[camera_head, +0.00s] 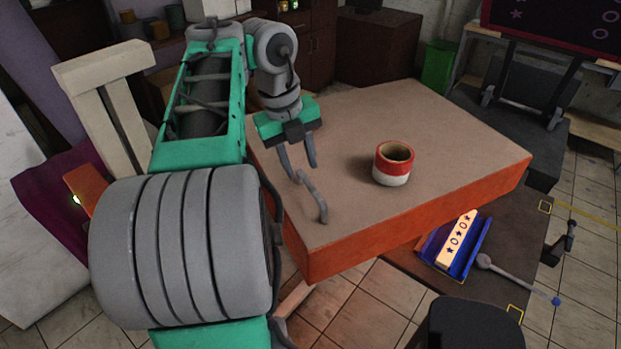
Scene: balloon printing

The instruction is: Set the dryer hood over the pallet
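My gripper (301,172) is at the end of my teal and grey arm, pointing down over the left part of a large brown-topped slab with orange sides (420,140). Its two fingers are apart and nothing shows between them. A curved grey bar, like a handle (314,198), is on the slab's top near its left edge, just below the fingertips; I cannot tell whether they touch. I cannot tell for sure whether the slab with this bar is the dryer hood. No pallet can be identified for sure. A blue tray (470,251) holds a pale strip with stars and rings (457,238).
A red and white cup (391,173) stands on the slab, right of my gripper. A grey rod with a blue tip (518,280) lies beside the tray. A green bin (438,66) and dark cabinets stand behind. Tiled floor shows at the lower right.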

